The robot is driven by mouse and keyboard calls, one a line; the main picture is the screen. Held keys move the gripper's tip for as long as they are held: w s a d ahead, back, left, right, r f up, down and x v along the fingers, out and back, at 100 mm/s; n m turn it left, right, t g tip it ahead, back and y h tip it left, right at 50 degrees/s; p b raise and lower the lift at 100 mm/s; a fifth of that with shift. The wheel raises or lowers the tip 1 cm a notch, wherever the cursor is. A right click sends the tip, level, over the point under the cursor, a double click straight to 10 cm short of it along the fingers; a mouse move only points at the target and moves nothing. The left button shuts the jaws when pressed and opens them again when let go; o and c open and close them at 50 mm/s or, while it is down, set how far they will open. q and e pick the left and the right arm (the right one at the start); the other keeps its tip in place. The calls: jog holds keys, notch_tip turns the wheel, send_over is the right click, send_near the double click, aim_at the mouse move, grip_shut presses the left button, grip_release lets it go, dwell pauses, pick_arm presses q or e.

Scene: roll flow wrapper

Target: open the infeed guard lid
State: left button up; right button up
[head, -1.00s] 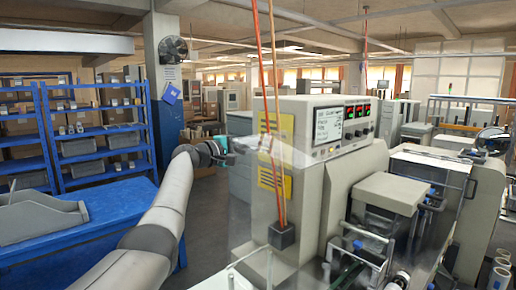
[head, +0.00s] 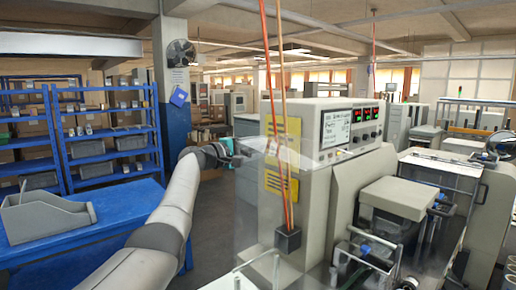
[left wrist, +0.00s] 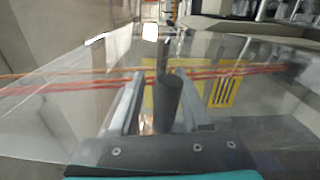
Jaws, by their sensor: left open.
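The infeed guard lid is a clear panel, faint and hard to outline in the head view. In the left wrist view the clear panel (left wrist: 65,95) spans much of the picture, with orange and red lines and yellow patches showing through it. A dark grey upright cylinder (left wrist: 168,103), perhaps the lid's handle, stands between the fingers. My left gripper (head: 241,152) is at the left side of the wrapper's control housing (head: 312,185). Its fingers (left wrist: 158,100) are open on either side of the cylinder; contact cannot be told. My right gripper is out of view.
Orange cables (head: 285,120) hang down to a dark box (head: 287,240) beside the housing. A blue table (head: 120,215) with a grey bin (head: 48,218) stands at the left, blue shelves (head: 110,135) behind it. Open floor lies between table and machine.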

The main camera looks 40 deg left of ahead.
pick_arm(q)
jog(key=shift+s+a+f, duration=0.15)
jog(key=shift+s+a, duration=0.05)
jog(key=shift+s, duration=0.6)
jog(key=s+a+b, duration=0.2)
jog(key=s+b, duration=0.2)
jog(key=s, duration=0.9)
jog(key=shift+s+a+b, duration=0.2)
jog(key=shift+a+b, duration=0.05)
jog(key=shift+b, duration=0.15)
